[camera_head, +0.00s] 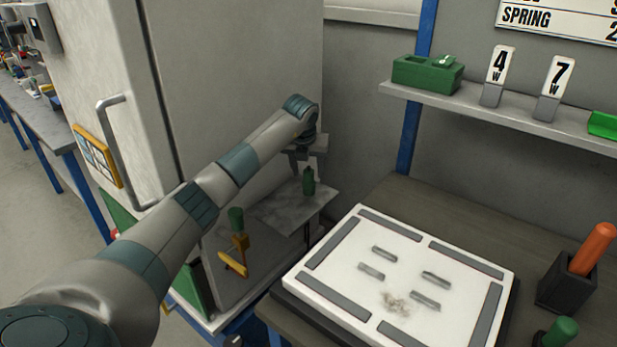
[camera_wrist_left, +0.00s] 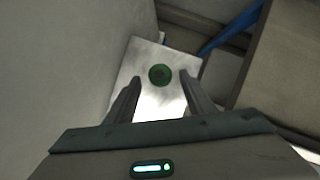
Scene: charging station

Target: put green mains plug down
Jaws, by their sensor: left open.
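The green mains plug (camera_head: 309,182) stands upright on a small grey metal shelf (camera_head: 275,214) beside the tall cabinet. In the left wrist view the plug (camera_wrist_left: 160,75) shows from above as a round green shape on the bare plate. My left gripper (camera_head: 307,163) is open and points down just above the plug. In the wrist view its two fingers lie to either side of the plug, with a gap on each side, and nothing is held. My right gripper is not in view.
A white board (camera_head: 345,285) with grey strips lies on the table to the right. A black holder (camera_head: 562,290) with an orange handle (camera_head: 594,248) stands at the far right. A wall shelf (camera_head: 520,120) carries a green box (camera_head: 428,75) and number tags. The cabinet (camera_head: 235,70) rises close behind my left arm.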

